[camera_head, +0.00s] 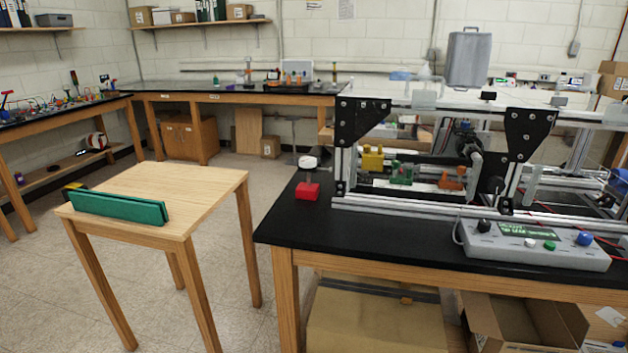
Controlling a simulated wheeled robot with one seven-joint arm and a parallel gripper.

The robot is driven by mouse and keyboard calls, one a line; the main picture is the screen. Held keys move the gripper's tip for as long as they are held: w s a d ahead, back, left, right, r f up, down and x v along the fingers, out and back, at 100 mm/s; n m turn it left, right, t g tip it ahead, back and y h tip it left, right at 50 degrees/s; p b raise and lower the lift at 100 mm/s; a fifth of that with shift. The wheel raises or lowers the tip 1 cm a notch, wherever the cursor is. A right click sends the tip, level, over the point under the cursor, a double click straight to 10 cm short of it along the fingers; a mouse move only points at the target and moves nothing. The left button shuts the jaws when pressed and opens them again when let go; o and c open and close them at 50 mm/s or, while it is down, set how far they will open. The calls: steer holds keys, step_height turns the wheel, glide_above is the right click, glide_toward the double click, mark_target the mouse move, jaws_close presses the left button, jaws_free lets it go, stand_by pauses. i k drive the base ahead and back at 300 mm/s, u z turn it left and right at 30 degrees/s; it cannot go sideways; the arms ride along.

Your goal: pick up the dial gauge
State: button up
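What looks like the dial gauge (308,162) is a small white round-headed piece with a dark underside. It is upright over a red block (307,190) near the left end of the black-topped bench (390,238). A thin stem seems to join the two, but it is too small to be sure. The face of the dial cannot be read. My gripper is not in view.
The aluminium extrusion frame (440,207) with black corner plates stands just right of the red block. A grey control box (535,245) sits at the bench's front right. A small wooden table (190,185) holding a green folder-like object (118,207) stands left, across a floor gap.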

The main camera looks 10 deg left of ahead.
mark_target(309, 191)
steer(key=u, duration=0.45)
steer(key=k, duration=1.1)
steer(key=u, duration=0.95)
steer(key=i, duration=0.85)
steer(key=z, duration=0.55)
steer(key=i, duration=0.4)
steer(key=z, duration=0.35)
